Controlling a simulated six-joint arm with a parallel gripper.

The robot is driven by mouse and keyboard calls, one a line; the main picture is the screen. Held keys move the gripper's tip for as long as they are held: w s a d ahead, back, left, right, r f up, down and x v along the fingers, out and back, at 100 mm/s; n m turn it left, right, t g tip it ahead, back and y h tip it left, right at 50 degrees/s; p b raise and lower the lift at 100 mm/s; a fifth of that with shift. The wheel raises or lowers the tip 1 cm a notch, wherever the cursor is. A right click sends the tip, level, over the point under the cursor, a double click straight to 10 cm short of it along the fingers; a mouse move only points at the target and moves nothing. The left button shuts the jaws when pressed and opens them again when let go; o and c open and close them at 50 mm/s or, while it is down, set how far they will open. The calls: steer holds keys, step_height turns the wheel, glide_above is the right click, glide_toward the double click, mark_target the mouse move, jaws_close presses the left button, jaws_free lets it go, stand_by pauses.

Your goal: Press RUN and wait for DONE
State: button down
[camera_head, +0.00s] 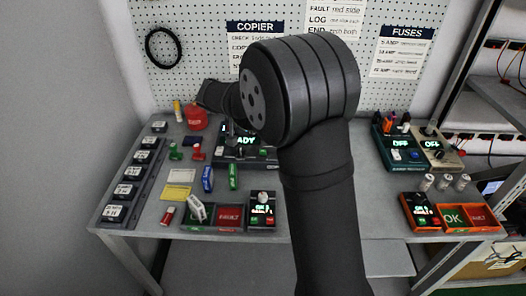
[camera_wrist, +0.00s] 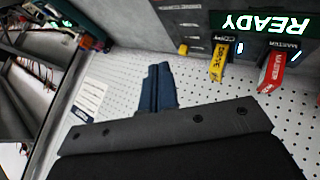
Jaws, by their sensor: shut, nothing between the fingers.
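The copier (camera_head: 228,152) stands at the back middle of the bench; my arm hides part of it, and the letters "ADY" show lit on its display. In the wrist view the copier's display (camera_wrist: 262,24) is upside down and reads READY in green. A yellow drive (camera_wrist: 218,62) sits in the slot marked COPY and a red drive (camera_wrist: 270,72) in the slot marked MASTER. My gripper (camera_wrist: 158,72) is shut and empty, with its blue-grey fingers apart from the drives in the picture. I cannot make out a RUN button or a DONE sign.
A rack of labelled blocks (camera_head: 127,188) lines the bench's left side. Red and green pieces, cards and a green-and-red tray (camera_head: 229,218) lie at the middle. Teal and beige devices (camera_head: 398,154) and an OK/FAULT tray (camera_head: 453,217) stand at the right. A pegboard (camera_head: 205,50) rises behind.

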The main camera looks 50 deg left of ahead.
mark_target(260, 153)
steer(key=shift+f, duration=0.1)
steer(key=shift+f, duration=4.3)
steer(key=shift+f, duration=0.1)
steer(key=shift+f, duration=0.35)
steer(key=shift+f, duration=0.45)
steer(key=shift+r, duration=0.9)
steer(key=shift+r, duration=2.5)
